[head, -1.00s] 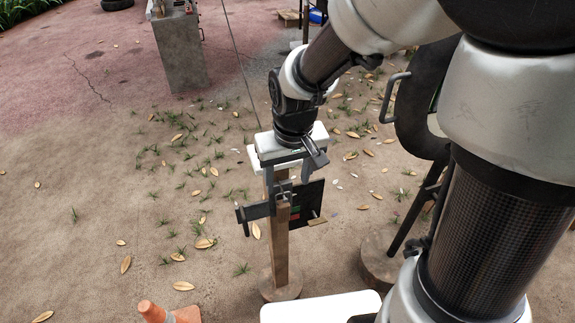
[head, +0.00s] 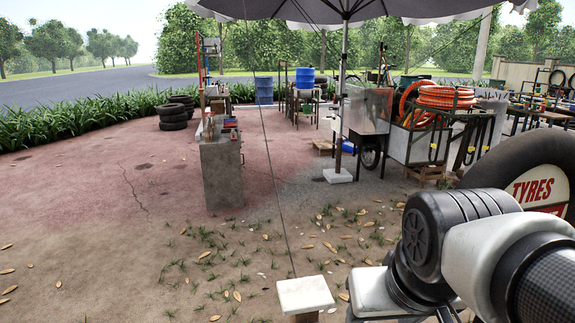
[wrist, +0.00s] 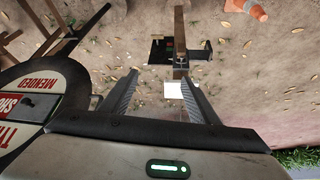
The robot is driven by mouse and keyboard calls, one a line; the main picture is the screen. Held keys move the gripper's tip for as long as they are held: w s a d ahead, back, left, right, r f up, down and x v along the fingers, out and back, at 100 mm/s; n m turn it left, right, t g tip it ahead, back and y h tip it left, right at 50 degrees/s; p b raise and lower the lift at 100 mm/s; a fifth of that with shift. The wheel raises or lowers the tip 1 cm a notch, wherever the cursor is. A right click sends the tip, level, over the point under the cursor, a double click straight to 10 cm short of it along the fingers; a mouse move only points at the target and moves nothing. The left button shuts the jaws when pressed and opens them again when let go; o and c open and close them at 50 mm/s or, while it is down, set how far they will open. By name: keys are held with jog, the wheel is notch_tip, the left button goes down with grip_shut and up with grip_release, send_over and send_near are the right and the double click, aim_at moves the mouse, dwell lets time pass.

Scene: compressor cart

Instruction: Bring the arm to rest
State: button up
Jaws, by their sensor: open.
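My arm (head: 470,250) is at the lower right in the head view, folded close to the camera. The fingertips are out of sight there. In the wrist view my gripper (wrist: 162,88) is open, its two dark fingers apart with nothing held. Beyond the fingers is a wooden post (wrist: 180,30) with a white top (wrist: 176,91) and a dark board (wrist: 160,51) on it. The white top also shows at the bottom of the head view (head: 305,294), left of my arm and apart from it.
A big tyre with a sign (head: 535,188) stands at the right; it also fills the wrist view's left side (wrist: 45,100). A concrete pedestal (head: 221,172) stands ahead, with a cart of orange hose (head: 440,97) behind. An orange cone (wrist: 251,10) is near the post. Open ground lies at left.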

notch_tip(320, 180, up, 14)
jog(key=s+p, duration=0.1)
jog(key=p, duration=1.2)
jog(key=shift+s+d, duration=0.25)
jog(key=shift+s, duration=0.1)
